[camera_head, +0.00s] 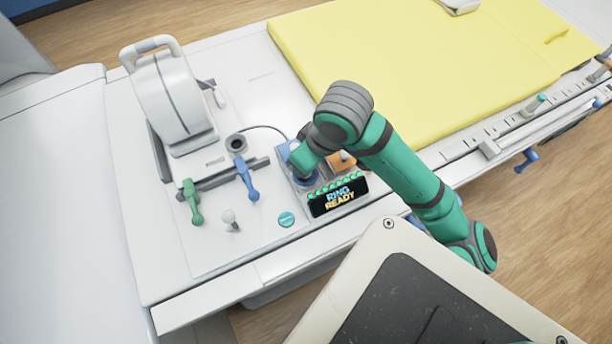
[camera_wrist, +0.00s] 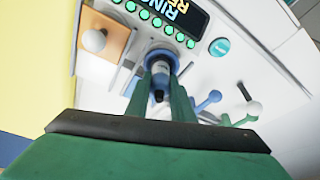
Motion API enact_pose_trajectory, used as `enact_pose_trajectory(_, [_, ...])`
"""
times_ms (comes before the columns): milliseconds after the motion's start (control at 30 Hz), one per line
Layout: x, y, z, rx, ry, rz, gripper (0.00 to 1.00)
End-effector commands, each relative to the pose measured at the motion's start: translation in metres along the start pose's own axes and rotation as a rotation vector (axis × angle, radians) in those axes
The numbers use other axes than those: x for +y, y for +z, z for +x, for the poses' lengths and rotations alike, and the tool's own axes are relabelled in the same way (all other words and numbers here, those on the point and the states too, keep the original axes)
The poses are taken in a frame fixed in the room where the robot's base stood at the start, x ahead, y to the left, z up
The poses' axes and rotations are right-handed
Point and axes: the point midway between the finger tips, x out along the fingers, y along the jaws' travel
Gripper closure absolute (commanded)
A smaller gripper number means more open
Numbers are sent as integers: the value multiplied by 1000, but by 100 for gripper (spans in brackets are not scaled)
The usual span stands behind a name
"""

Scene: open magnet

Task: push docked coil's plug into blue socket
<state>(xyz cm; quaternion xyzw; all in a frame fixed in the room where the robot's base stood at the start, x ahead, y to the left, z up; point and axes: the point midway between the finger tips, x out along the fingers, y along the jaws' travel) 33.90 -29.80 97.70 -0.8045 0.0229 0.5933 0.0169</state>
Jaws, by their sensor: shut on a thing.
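The coil (camera_head: 172,98) is a white upright hoop-shaped body with a top handle, standing at the left end of the table. A dark thin cable (camera_head: 265,128) runs from near a grey ring to my gripper. My gripper (camera_head: 303,172) points down over the socket panel; in the wrist view (camera_wrist: 162,68) its two green fingers are shut on the plug (camera_wrist: 158,85), a pale and blue body with a dark end. The plug stands at the blue socket (camera_wrist: 160,54), whose ring shows just beyond the fingers. How deep it sits is hidden.
A display (camera_head: 338,196) reading "RING READY" with a row of green lights lies beside the socket. An orange panel (camera_head: 342,162) with a white knob is adjacent. Blue (camera_head: 247,178) and green (camera_head: 192,200) levers stand left. A yellow mattress (camera_head: 400,70) fills the back.

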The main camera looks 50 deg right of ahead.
Motion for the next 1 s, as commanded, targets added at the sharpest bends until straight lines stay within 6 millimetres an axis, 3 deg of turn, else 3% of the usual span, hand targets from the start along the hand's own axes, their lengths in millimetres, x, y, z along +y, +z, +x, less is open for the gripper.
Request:
enact_pose_trajectory(333, [0, 0, 0, 0, 0, 1, 100])
enact_pose_trajectory(367, [0, 0, 0, 0, 0, 1, 72])
enact_pose_trajectory(433, [0, 0, 0, 0, 0, 1, 57])
enact_pose_trajectory(767, [0, 0, -1, 0, 0, 0, 57])
enact_pose_trajectory(1000, [0, 0, -31, 1, 3, -2, 57])
